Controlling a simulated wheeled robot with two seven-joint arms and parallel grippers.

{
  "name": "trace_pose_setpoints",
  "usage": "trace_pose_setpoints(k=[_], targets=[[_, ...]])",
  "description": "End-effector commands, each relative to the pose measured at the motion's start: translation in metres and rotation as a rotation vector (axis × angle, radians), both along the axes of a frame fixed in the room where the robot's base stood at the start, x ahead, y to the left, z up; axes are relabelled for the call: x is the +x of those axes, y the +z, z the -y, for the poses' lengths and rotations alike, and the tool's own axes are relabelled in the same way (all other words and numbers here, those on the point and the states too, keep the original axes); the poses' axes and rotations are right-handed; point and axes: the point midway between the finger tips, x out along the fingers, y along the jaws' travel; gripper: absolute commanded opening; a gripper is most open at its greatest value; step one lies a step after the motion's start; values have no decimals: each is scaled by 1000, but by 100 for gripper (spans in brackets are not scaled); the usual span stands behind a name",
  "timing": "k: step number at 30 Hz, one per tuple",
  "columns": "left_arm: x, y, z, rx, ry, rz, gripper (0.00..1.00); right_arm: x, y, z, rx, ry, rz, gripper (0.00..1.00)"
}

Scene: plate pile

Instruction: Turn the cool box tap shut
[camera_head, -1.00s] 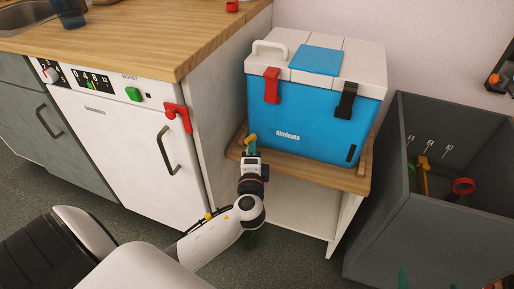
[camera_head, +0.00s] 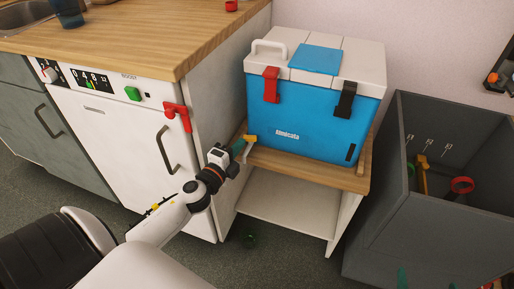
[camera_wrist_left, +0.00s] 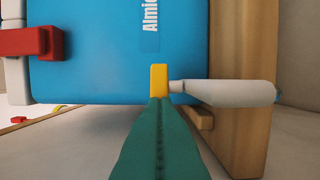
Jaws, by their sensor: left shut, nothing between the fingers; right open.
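The blue cool box (camera_head: 300,125) with a white lid stands on a low wooden shelf. Its tap shows low at the box's left end, with a yellow handle (camera_head: 250,138) and a pale spout (camera_head: 248,152) pointing down. In the left wrist view the yellow handle (camera_wrist_left: 158,80) lies crosswise to the spout (camera_wrist_left: 230,93). My left gripper (camera_head: 242,143) is shut and empty, its green fingertips (camera_wrist_left: 158,102) at the handle's near end; whether they touch is unclear. Two green fingertips at the bottom edge appear to be my right gripper (camera_head: 428,280), open and apart.
A white appliance (camera_head: 125,160) with a red handle stands left of the shelf (camera_head: 290,165). A dark grey open bin (camera_head: 420,220) stands to the right. A red latch (camera_wrist_left: 30,41) shows on the box in the left wrist view.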

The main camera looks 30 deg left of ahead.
Motion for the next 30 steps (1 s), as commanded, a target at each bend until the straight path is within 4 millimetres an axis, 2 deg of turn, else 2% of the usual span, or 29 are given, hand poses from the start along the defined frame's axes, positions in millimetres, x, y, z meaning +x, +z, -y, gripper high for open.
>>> trace_pose_setpoints(k=[13,30], targets=[[3,1,-10,0,1,1,0,-14,-18,7,-33,-10,-138,85],[4,0,-11,0,0,1,0,-16,-21,8,-37,-12,-159,85]])
